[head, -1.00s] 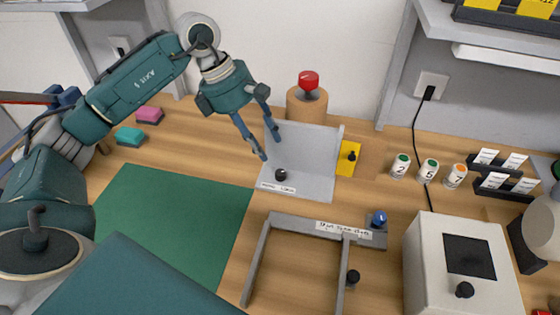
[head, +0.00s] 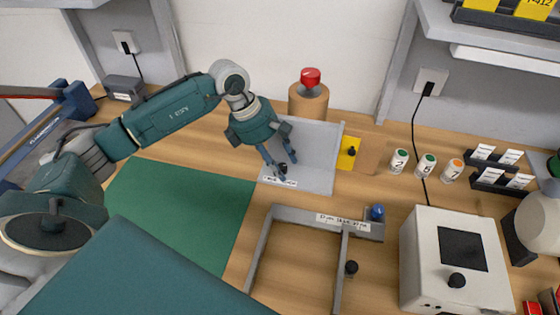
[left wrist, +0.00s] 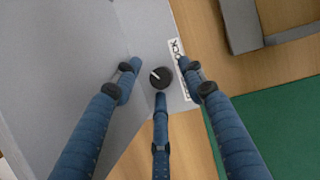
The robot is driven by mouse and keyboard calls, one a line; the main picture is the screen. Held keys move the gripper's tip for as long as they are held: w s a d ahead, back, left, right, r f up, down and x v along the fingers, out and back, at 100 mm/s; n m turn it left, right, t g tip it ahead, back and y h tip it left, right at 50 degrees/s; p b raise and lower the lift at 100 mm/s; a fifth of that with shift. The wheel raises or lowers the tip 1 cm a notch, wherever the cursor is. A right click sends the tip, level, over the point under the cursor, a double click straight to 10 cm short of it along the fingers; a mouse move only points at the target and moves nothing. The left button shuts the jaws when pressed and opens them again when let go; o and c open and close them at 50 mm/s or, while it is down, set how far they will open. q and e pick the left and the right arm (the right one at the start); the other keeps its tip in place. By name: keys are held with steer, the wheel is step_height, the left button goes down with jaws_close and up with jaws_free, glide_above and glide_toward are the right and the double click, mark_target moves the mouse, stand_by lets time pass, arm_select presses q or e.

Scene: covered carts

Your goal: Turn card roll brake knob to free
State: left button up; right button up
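A small black knob (head: 283,169) with a white pointer line sits on a grey plate (head: 315,150) beside a white label. It also shows in the left wrist view (left wrist: 160,77), near the label. My left gripper (head: 280,171) points down over this knob. In the left wrist view its three fingers (left wrist: 160,84) are spread around the knob, with gaps at the sides; the lower fingertip is very close, and I cannot tell whether it touches. The label is too small to read surely, so I cannot confirm this is the brake knob. My right gripper is not in view.
A brown cylinder with a red top (head: 309,97) stands behind the plate. A yellow plate with a black knob (head: 349,152) is to its right. A grey frame (head: 262,248) with a blue knob (head: 377,212) lies in front. A white box (head: 418,260) stands right.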

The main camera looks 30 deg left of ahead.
arm_select(q)
jaws_close()
steer(key=n+b, duration=0.2)
steer(key=n+t+y+b, duration=0.1)
steer(key=n+b, duration=0.1)
steer(key=n, duration=0.1)
steer(key=shift+s+d+f+t, duration=0.1)
steer(key=shift+d+t, duration=0.05)
steer(key=shift+t, duration=0.15)
steer(key=n+y+b, duration=0.1)
steer(key=n, duration=0.1)
steer(key=shift+d+n+t+b, duration=0.1)
steer(key=shift+n+t+b, duration=0.2)
steer(key=shift+n+b, duration=0.1)
steer(key=shift+r+n+b, duration=0.25)
steer(key=shift+n+b, duration=0.15)
steer(key=shift+n, duration=0.3)
steer(key=shift+y, duration=0.3)
steer(key=shift+r+t, duration=0.1)
steer(key=shift+t, duration=0.2)
